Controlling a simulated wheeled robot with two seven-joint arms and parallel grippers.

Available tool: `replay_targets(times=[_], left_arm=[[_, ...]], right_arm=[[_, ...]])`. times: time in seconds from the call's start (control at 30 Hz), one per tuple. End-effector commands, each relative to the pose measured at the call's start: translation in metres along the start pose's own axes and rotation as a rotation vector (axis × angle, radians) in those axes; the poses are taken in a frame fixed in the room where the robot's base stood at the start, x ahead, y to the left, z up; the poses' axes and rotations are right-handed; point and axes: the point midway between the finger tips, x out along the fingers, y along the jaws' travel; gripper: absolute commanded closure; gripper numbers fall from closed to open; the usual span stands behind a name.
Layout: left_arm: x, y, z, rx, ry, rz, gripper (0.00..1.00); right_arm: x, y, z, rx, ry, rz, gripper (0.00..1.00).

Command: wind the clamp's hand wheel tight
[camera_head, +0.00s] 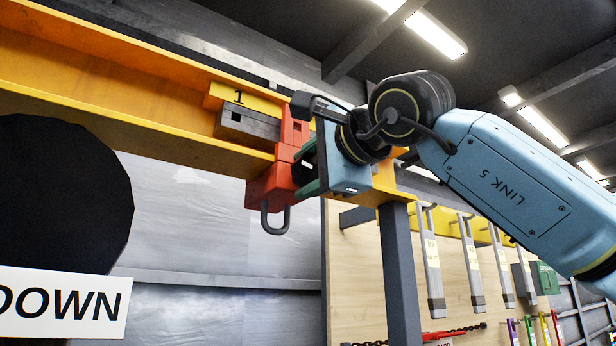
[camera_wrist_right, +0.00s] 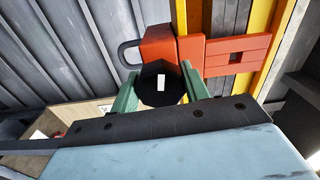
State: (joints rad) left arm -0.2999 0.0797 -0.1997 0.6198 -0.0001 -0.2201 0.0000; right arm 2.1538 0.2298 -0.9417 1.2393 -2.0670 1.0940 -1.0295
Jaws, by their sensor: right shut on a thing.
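The red clamp (camera_head: 272,186) sits on the yellow beam (camera_head: 180,135), with a grey shackle (camera_head: 276,220) hanging under it. In the right wrist view the clamp body (camera_wrist_right: 158,50) is orange-red, with the shackle (camera_wrist_right: 126,54) to its left. The dark, many-sided hand wheel (camera_wrist_right: 162,92) with a white mark faces the wrist camera. My right gripper (camera_head: 305,170) is at the clamp's right side. Its green fingers (camera_wrist_right: 160,84) lie on both sides of the wheel and are shut on it. In the head view the wheel is mostly hidden by the gripper. My left gripper is not in view.
A yellow plate marked 1 (camera_head: 245,98) and a grey block (camera_head: 247,124) are on the beam left of the clamp. A large dark disc (camera_head: 65,210) and a DOWN sign (camera_head: 62,303) stand at left. A grey post (camera_head: 400,270) and a tool board (camera_head: 355,270) are at right.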

Motion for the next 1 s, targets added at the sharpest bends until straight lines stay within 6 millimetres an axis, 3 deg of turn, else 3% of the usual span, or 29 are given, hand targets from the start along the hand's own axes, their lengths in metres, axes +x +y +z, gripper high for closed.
replay_targets(times=[1.0], left_arm=[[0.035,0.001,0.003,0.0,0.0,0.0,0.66]], right_arm=[[0.0,0.0,-0.001,0.963,0.001,0.0,0.77]])
